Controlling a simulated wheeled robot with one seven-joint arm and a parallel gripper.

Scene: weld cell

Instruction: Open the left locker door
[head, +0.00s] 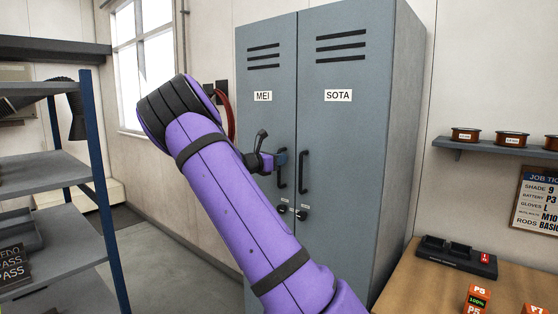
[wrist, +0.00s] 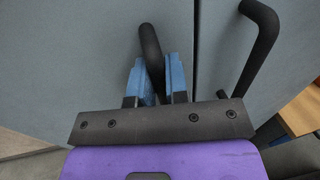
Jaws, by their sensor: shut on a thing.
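The grey-blue locker stands ahead with two tall doors. The left locker door (head: 267,130), labelled MEI, looks closed, level with the right door (head: 345,140), labelled SOTA. My gripper (head: 276,160) is at the left door's black handle (head: 282,179). In the wrist view, the blue fingers of my gripper (wrist: 156,82) are shut on this handle (wrist: 150,42), one on each side of the bar. The handle's lower part is hidden by my gripper there. The right door's handle (head: 303,172) is close by on the right and untouched; it also shows in the wrist view (wrist: 257,45).
Small dark knobs (head: 301,214) sit below the handles. A shelf rack (head: 109,210) with blue posts stands at the left. A wooden bench (head: 420,285) with a black charger (head: 456,257) is at the right. Open floor (head: 170,255) lies between rack and locker.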

